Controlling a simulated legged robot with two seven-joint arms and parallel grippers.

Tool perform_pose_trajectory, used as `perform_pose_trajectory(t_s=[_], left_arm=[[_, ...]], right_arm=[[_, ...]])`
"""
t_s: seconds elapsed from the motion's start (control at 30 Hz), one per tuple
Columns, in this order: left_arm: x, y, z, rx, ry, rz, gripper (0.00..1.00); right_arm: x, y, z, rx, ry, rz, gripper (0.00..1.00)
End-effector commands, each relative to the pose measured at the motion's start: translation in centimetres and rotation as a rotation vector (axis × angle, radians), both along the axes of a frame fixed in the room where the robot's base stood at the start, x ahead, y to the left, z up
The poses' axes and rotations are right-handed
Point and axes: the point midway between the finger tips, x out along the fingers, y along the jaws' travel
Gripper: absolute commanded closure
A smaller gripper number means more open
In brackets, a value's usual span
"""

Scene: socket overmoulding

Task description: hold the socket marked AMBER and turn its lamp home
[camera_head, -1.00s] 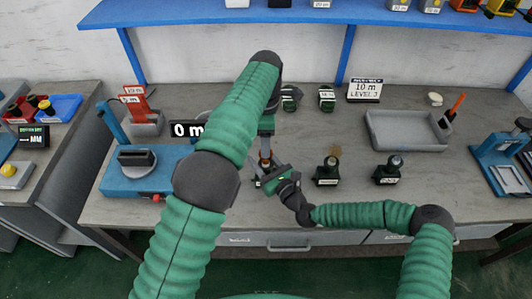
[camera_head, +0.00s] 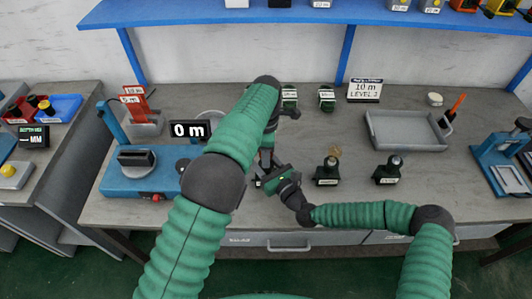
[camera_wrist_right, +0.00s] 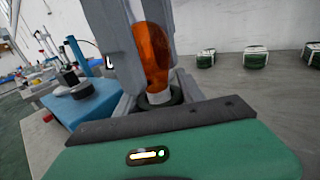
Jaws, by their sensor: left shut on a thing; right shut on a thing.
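An orange lamp (camera_wrist_right: 152,60) stands upright in the right wrist view, its pale base in the dark round mouth of a socket (camera_wrist_right: 160,98). My left gripper (camera_head: 266,160) reaches down from above and is shut on the lamp, its grey fingers on either side of the glass. My right gripper (camera_head: 266,180) is low at the bench front, shut on the socket (camera_head: 258,183). The gripper hides most of this socket, and its marking is unreadable. In the head view the lamp is mostly hidden by my left gripper.
Two other dark sockets (camera_head: 328,172) (camera_head: 388,170) stand to the right, the nearer one with an amber-topped lamp. A grey tray (camera_head: 408,145) lies at the right. A blue bench device (camera_head: 130,185) stands at the left.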

Motion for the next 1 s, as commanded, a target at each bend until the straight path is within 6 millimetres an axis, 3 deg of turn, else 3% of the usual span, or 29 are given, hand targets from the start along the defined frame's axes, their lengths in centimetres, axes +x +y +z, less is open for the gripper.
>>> perform_pose_trajectory(t_s=[0.1, 0.47, 1.0], left_arm=[[0.16, 0.07, 0.07, 0.000, -0.005, 0.001, 1.00], [0.23, 0.10, 0.09, 0.000, -0.007, -0.059, 1.00], [0.28, 0.12, 0.20, -0.001, -0.011, -0.493, 1.00]], right_arm=[[-0.11, 0.12, -0.01, 0.000, 0.000, 0.003, 0.99], [-0.17, 0.18, -0.01, 0.000, 0.000, 0.005, 0.99], [-0.24, 0.23, -0.05, -0.001, 0.001, 0.007, 0.99]])
